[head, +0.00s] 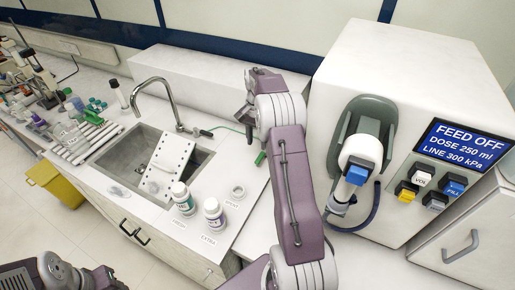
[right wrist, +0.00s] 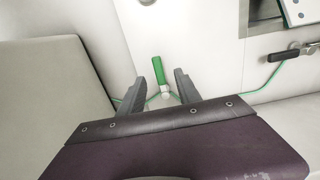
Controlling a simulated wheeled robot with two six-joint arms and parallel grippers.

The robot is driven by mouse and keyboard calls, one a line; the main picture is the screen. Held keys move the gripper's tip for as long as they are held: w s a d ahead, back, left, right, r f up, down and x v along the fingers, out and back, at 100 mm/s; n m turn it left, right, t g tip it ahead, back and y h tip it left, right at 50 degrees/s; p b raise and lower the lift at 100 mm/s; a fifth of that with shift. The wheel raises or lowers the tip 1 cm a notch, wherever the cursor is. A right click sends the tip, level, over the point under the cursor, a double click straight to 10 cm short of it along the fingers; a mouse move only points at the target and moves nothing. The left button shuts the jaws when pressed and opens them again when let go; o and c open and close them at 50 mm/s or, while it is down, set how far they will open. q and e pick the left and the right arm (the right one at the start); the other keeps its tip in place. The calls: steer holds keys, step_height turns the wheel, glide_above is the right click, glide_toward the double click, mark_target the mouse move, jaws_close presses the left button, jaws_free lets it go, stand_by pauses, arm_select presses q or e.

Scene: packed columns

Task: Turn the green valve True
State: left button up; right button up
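The green valve handle (head: 261,158) sits on the white counter right of the sink, partly beside my right arm. In the right wrist view the green handle (right wrist: 158,70) points away from me, with a pale round fitting at its near end and a thin green line running through. My right gripper (right wrist: 158,78) is open, its two dark fingers apart on either side of the handle, seemingly above it; contact is not visible. In the head view the right gripper (head: 246,114) is turned down toward the counter. Part of my left arm shows at the lower left; its finger state is unclear.
A dark-handled valve (head: 204,133) sits on the same green line by the tap (head: 164,92). Two white bottles (head: 182,198) (head: 214,212) and a clear ring (head: 238,191) stand on the counter's front. A white dispenser with a display (head: 462,153) blocks the right side.

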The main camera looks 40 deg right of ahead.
mark_target(256, 162)
steer(key=f, duration=0.5)
steer(key=s+f+p, duration=0.1)
steer(key=f, duration=0.1)
steer(key=shift+a+f, duration=0.35)
steer(key=shift+a, duration=0.05)
steer(key=shift+s+a+f, duration=0.15)
steer(key=shift+s+a, duration=0.15)
steer(key=shift+a, duration=0.05)
arm_select(q)
steer(key=shift+s+a+r, duration=0.65)
steer(key=shift+s, duration=0.2)
arm_select(e)
steer(key=shift+d+f, duration=0.1)
steer(key=shift+d, duration=0.1)
jaws_close()
arm_select(q)
steer(key=shift+w+d, duration=0.1)
steer(key=shift+w, duration=0.05)
arm_select(e)
steer(key=shift+w, duration=0.2)
